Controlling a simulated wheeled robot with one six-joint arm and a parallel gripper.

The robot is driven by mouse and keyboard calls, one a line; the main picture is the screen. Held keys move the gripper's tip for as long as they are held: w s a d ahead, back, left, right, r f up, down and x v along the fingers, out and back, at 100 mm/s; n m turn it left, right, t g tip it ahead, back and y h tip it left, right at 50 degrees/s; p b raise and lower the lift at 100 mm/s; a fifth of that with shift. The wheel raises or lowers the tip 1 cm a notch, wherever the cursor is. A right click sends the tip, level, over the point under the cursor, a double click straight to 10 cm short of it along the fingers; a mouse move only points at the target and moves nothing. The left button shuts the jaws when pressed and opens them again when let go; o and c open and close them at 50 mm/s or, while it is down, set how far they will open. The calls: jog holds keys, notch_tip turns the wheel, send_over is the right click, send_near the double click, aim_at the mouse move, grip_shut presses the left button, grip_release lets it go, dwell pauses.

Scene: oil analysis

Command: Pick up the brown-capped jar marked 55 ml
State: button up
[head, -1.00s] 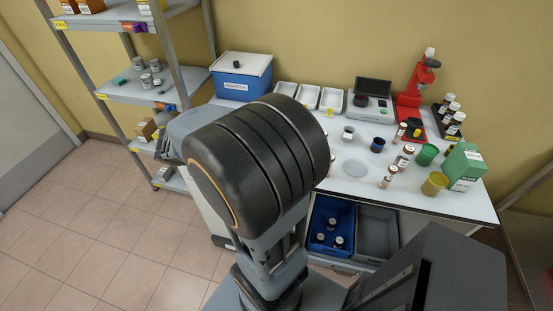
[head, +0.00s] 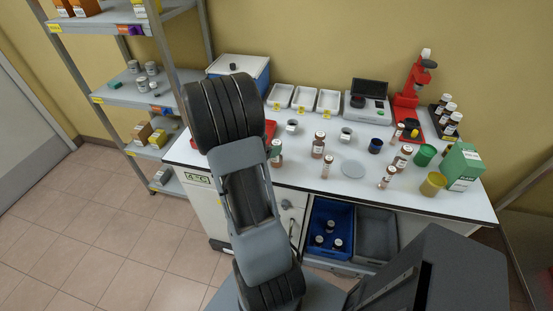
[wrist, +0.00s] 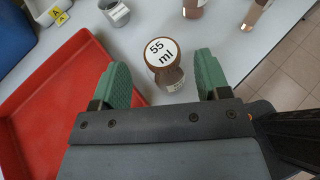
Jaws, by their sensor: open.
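The brown-capped jar (wrist: 162,50) marked "55 ml" stands upright on the white table in the wrist view, its label facing up. My gripper (wrist: 161,64) is open, with its two green fingers on the left and right of the jar and gaps showing on both sides. The jar's lower body shows between the fingers, above the gripper's dark body. In the head view the jar (head: 276,160) shows just right of my arm, and my arm hides most of the gripper.
A red tray (wrist: 55,105) lies close left of the fingers. A metal cup (wrist: 116,13) and other brown-capped jars (head: 318,146) stand beyond. A blue box (head: 262,72) and white trays (head: 304,98) line the back.

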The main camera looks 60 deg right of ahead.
aim_at(280, 143)
jog(key=shift+p+x, duration=0.55)
jog(key=shift+x, duration=2.1)
jog(key=shift+s, duration=0.1)
jog(key=shift+c, duration=0.4)
jog(key=shift+a, duration=0.1)
jog(key=c, duration=1.2)
